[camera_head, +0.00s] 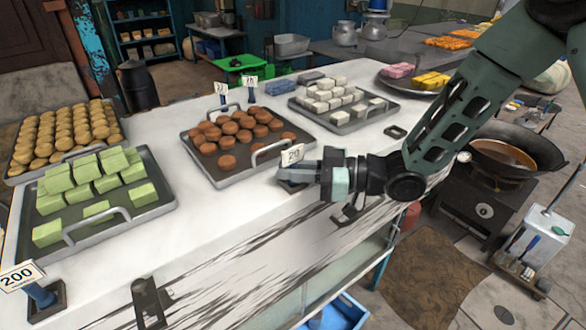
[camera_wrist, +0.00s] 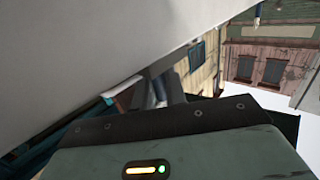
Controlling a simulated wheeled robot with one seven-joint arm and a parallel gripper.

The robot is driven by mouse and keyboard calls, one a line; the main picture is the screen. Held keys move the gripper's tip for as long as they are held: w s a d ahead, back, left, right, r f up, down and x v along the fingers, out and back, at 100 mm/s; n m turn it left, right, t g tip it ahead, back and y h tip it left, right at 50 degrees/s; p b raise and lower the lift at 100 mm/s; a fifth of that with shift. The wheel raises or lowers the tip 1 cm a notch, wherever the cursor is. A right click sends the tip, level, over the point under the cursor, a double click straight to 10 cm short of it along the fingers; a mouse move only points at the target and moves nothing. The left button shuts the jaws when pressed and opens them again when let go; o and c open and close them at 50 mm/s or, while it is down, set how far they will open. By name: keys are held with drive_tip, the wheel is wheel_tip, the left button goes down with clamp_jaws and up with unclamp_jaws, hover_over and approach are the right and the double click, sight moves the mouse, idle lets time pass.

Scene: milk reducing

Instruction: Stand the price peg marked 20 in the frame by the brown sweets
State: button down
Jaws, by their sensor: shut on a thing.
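The price peg marked 20 (camera_head: 292,155) shows its white card just above my gripper (camera_head: 298,174), in front of the brown sweets' tray. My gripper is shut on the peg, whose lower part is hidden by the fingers. A dark flat piece (camera_head: 289,187) shows low under the fingertips, perhaps the frame; I cannot tell whether the peg is in it. The brown sweets (camera_head: 232,128) lie on a metal tray (camera_head: 228,180) just left of the gripper. In the wrist view a pale piece (camera_wrist: 127,94) shows near the fingers, dim and partly hidden.
A peg marked 200 (camera_head: 22,276) stands in a dark frame at the front left. Trays of green (camera_head: 66,179), yellow-brown (camera_head: 62,132) and white sweets (camera_head: 325,96) share the white counter. An empty-looking frame (camera_head: 395,131) lies right of the white sweets. A wok (camera_head: 515,150) stands at right.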

drive_tip(key=shift+f, duration=0.15)
idle(0.3)
drive_tip(key=c, duration=1.3)
unclamp_jaws()
drive_tip(key=shift+c, duration=0.2)
